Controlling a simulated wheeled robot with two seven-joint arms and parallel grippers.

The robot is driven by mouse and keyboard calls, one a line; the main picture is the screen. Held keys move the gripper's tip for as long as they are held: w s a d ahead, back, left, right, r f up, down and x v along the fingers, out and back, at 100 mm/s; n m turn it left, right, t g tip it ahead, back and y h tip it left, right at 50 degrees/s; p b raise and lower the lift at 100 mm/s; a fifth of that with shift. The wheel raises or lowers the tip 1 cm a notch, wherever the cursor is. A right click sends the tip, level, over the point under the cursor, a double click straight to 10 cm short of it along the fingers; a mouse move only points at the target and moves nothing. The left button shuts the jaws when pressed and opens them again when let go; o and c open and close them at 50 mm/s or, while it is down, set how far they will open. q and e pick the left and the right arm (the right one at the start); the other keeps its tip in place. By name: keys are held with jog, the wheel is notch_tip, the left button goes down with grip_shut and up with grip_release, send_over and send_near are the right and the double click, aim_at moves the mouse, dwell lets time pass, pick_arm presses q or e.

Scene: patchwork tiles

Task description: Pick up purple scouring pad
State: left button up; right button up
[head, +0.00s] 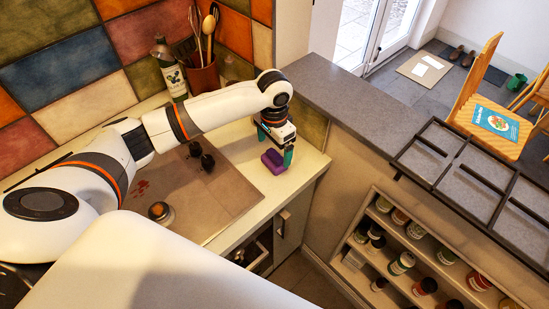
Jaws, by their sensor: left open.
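The purple scouring pad (273,162) lies on the pale counter near its right end, by the low wall. My left arm reaches in from the left, and my left gripper (273,150) points down at the pad. Its fingers are open, with one teal fingertip showing just right of the pad. The other fingertip is mostly hidden. I cannot tell whether the fingers touch the pad. My right gripper is not in view.
A bottle (170,70) and a utensil pot (204,77) stand by the tiled wall. The grey ledge (345,100) rises right of the pad.

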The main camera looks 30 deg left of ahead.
aim_at(274, 154)
pick_arm(q)
notch_tip(274, 154, down, 4)
jog(key=shift+f+p, duration=0.25)
jog(key=shift+p, duration=0.55)
jog(key=shift+f, duration=0.3)
jog(key=c, duration=1.1)
